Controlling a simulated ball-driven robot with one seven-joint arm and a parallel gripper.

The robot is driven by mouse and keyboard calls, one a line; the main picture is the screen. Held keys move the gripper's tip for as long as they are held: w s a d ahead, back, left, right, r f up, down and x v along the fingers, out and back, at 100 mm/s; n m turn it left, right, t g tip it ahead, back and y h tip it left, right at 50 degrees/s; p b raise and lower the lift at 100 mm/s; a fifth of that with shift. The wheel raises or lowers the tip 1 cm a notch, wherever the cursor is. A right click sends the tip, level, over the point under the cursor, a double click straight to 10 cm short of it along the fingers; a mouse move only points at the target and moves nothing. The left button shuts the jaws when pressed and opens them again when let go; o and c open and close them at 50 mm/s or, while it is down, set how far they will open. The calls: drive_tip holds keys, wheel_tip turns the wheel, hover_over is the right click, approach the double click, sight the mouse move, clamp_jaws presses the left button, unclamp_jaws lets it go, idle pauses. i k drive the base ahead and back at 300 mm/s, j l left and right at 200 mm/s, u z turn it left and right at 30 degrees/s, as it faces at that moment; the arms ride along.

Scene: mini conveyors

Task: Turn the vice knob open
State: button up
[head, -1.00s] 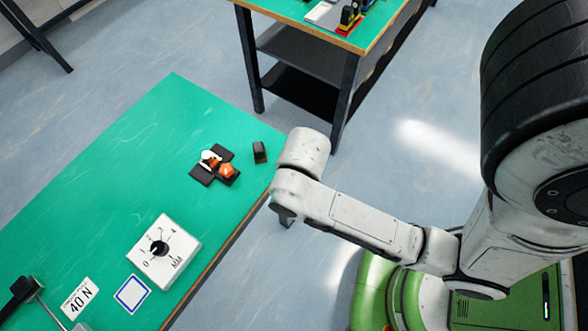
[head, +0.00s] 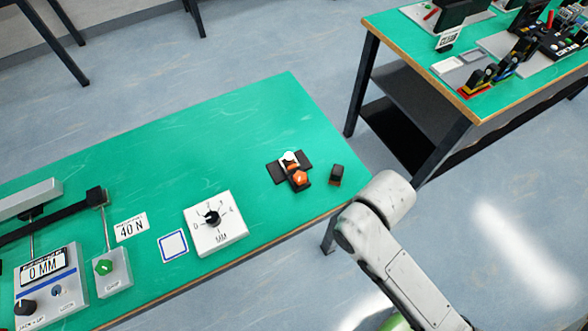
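No label I can read says vice. A small black cross-shaped fixture (head: 307,158) with an orange knob (head: 299,177) and a white part sits near the right end of the green table. A white box (head: 231,230) has a black pointer knob (head: 212,217) on a numbered scale marked MM. A small grey box (head: 113,281) further left carries a green knob (head: 104,266); its label is too small to read surely. My arm reaches in at the lower right, beyond the table's front edge, apart from all these knobs. My gripper's fingers do not show.
A panel reading 0 MM (head: 44,267) with knobs stands at the left. A 40 N card (head: 131,227), a blue-framed white square (head: 173,245) and a small dark block (head: 336,175) lie on the green table (head: 250,120). A second table (head: 400,28) stands behind right.

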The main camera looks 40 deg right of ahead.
sight(300, 178)
drive_tip(key=k+l+u, duration=0.1)
drive_tip(key=u, duration=0.25)
drive_tip(key=k+l+u, duration=0.2)
drive_tip(key=u, duration=0.2)
drive_tip(key=k+l+u, duration=0.15)
drive_tip(key=u, duration=0.2)
